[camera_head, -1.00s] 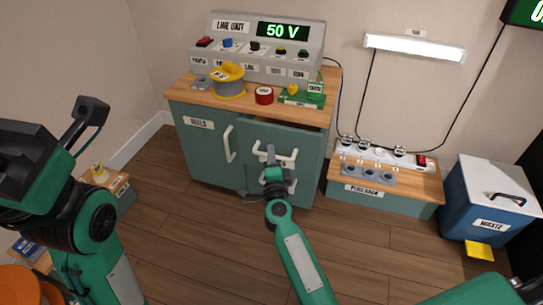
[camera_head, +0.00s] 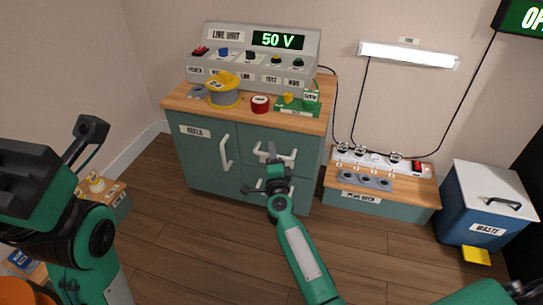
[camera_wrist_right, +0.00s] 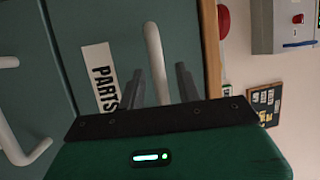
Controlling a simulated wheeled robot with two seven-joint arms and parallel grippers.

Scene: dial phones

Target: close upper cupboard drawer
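The upper drawer (camera_head: 255,138) of the green cupboard has a white handle (camera_head: 288,158) and looks flush under the worktop, with no gap visible. In the right wrist view its front carries a PARTS label (camera_wrist_right: 101,82), and its handle (camera_wrist_right: 156,55) shows between the fingertips. My right gripper (camera_head: 274,160) is at the drawer front, fingers apart. The right wrist view shows the same gripper (camera_wrist_right: 160,84) open around or just short of the handle; contact is unclear. My left gripper (camera_head: 88,130) is raised at the far left, away from the cupboard; its opening is unclear.
The lower drawer (camera_head: 302,195) sits below, partly hidden by my right arm. The REELS door (camera_head: 198,160) is left of the drawers. The worktop holds a yellow reel (camera_head: 223,95) and red tape (camera_head: 260,104). A low plug unit (camera_head: 380,205) and blue waste bin (camera_head: 488,205) stand right.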

